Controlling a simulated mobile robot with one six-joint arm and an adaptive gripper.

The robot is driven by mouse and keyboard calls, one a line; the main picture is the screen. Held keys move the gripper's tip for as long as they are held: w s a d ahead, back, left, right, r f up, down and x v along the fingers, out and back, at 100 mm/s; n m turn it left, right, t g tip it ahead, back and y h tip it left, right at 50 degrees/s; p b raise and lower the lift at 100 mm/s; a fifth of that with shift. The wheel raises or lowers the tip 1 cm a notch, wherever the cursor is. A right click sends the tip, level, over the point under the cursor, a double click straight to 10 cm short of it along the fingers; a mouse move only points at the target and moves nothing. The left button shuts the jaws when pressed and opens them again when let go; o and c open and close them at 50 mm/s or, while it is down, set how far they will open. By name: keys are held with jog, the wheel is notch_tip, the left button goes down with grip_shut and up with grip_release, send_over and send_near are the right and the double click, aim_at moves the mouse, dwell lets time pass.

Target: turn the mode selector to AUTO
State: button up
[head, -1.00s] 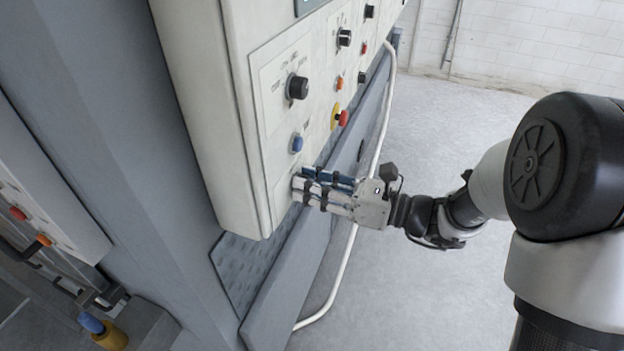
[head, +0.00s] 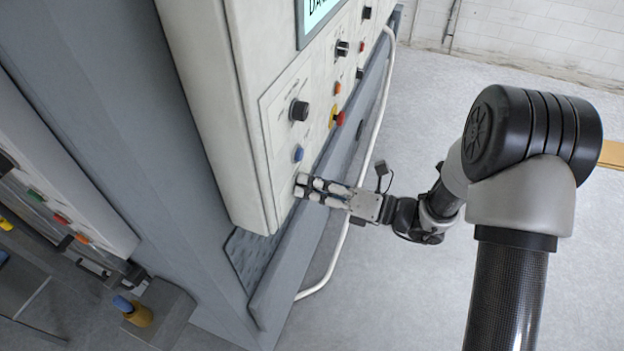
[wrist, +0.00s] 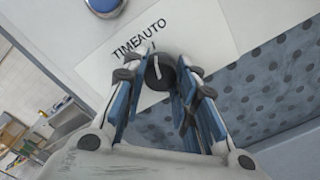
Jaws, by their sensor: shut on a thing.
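The mode selector (wrist: 159,72) is a round black knob with a white pointer line, on a pale plate lettered TIME and AUTO. In the wrist view it sits between the two blue-sided fingers of my gripper (wrist: 164,76), which is shut on it. The pointer leans slightly left of straight up in that view, towards the AUTO lettering (wrist: 150,30); its exact alignment is hard to tell. In the head view my gripper (head: 301,186) reaches the lower part of the panel (head: 255,120), and its fingers hide the selector.
A blue button (head: 298,154) is just above my fingers, with a black knob (head: 299,110) higher up. A red-and-yellow button (head: 338,118) is farther along the panel. A white pipe (head: 337,255) curves behind my gripper. The floor at right is open.

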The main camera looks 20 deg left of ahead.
dwell(0.5)
jog(key=o, duration=1.1)
jog(key=shift+d, duration=0.1)
jog(key=d, duration=0.8)
jog(key=s+d, duration=0.1)
jog(key=d, duration=0.2)
jog(key=shift+d+r, duration=0.1)
jog(key=shift+d, duration=0.3)
